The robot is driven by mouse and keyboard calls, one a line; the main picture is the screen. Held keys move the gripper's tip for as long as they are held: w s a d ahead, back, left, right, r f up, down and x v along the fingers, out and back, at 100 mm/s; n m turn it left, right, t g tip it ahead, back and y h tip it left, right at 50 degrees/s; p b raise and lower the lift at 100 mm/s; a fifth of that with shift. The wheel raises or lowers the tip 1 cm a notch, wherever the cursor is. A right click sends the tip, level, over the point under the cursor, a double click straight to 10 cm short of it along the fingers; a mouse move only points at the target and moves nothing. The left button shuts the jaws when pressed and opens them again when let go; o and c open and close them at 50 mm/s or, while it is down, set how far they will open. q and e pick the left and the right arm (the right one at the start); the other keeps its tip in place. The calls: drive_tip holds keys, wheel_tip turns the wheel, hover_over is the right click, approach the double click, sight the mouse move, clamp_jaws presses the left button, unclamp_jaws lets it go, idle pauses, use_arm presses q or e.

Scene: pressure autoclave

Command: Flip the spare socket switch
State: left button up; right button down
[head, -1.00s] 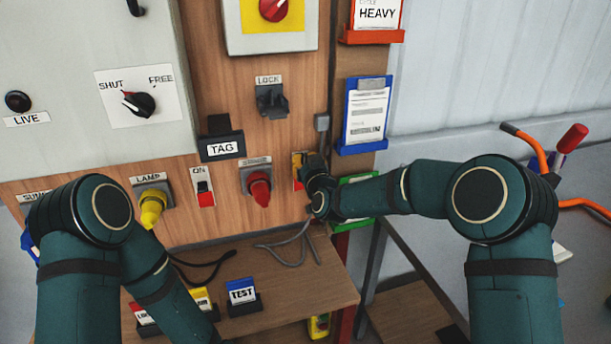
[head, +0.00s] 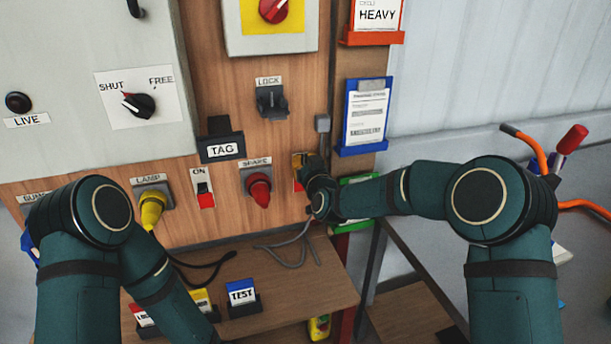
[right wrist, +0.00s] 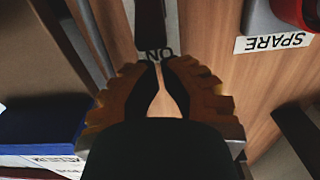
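The spare socket (head: 259,190) is a red plug socket on a grey plate under a SPARE label. Its switch plate (head: 298,186) is just right of it, mostly covered by my right gripper (head: 301,162). In the right wrist view the picture is upside down: the switch's ON label (right wrist: 158,54) and a dark, shadowed rocker (right wrist: 150,22) lie just beyond the fingertips. My right gripper (right wrist: 158,65) has orange fingers with their tips together and nothing visible between them. Contact with the rocker cannot be told. My left gripper is out of sight; only its arm shows.
A lamp socket (head: 152,205) and its own ON switch (head: 203,188) are further left. A blue clipboard holder (head: 364,115) and a green holder (head: 360,181) are close to my right gripper. A wooden shelf (head: 290,285) with card stands and loose cables runs below.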

drive_tip(key=shift+f+b, duration=0.45)
drive_tip(key=shift+f, duration=1.75)
drive_tip(key=r+v, duration=0.1)
drive_tip(key=v, duration=0.8)
drive_tip(key=shift+r, duration=0.2)
idle(0.8)
